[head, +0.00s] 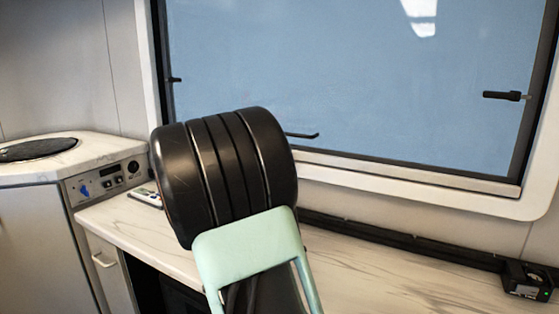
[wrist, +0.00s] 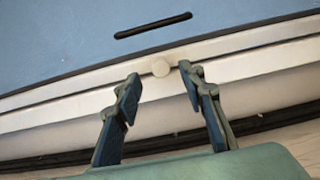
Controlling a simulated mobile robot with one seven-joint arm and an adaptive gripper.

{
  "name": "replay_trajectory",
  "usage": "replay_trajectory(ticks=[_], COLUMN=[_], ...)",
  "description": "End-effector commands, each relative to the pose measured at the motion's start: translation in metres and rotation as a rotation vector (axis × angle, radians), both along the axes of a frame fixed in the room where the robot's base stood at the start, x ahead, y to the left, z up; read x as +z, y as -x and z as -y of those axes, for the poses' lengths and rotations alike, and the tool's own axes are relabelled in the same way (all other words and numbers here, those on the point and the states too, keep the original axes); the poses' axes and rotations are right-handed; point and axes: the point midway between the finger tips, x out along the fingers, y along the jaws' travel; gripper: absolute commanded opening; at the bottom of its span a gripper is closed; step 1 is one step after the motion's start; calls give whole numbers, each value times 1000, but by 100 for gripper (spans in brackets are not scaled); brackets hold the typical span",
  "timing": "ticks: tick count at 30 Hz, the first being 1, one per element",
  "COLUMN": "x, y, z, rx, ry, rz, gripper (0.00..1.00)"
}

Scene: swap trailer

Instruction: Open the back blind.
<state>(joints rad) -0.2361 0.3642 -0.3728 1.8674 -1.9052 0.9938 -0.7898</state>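The window (head: 350,80) fills the back wall in the head view, with a plain blue face. I cannot tell a separate blind from the pane. A pale rail (head: 420,174) runs along its lower edge, and this rail also shows in the wrist view (wrist: 240,49). My own black arm link hides the gripper in the head view.
Black handles sit at the window's left (head: 175,80), right (head: 502,96) and lower middle (head: 303,135). A marble-look counter (head: 390,275) lies below, with a small black device (head: 528,279) at right. A cabinet with a control panel (head: 108,182) stands at left.

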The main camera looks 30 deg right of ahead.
Motion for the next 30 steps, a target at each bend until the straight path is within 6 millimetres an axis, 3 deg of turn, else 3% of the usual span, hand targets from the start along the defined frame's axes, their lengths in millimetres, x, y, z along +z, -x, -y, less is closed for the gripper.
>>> replay_trajectory(ticks=[6, 12, 30], x=[0, 0, 0], y=[24, 38, 41], z=[-42, -64, -70], rx=[3, 1, 0], ry=[-2, -1, -1], rz=[1, 0, -1], gripper=[37, 37, 37])
